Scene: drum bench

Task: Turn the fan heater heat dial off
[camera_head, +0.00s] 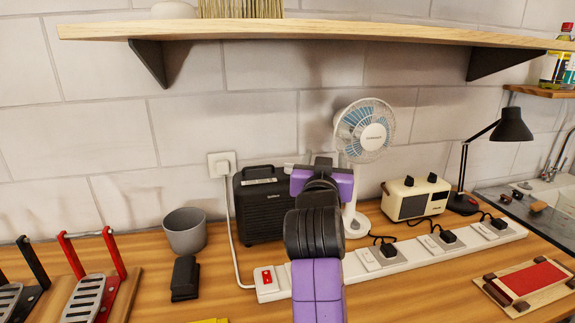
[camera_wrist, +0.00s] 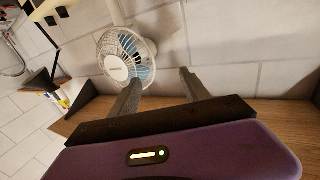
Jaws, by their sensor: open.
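The black box-shaped heater (camera_head: 262,208), with a slatted front and a top handle, stands against the wall left of centre in the head view. I cannot make out its heat dial; my arm covers the heater's right edge. My gripper (camera_head: 318,163) is in front of and beside the heater's upper right, between it and the white fan. In the wrist view my gripper (camera_wrist: 160,82) has its two grey fingers apart with nothing between them. The heater does not clearly show in the wrist view.
The white desk fan (camera_head: 364,132) stands just right of my gripper and also shows in the wrist view (camera_wrist: 126,60). A long power strip (camera_head: 400,262) with plugs runs along the bench. A grey cup (camera_head: 185,232) stands left of the heater. A wooden shelf (camera_head: 300,29) hangs above.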

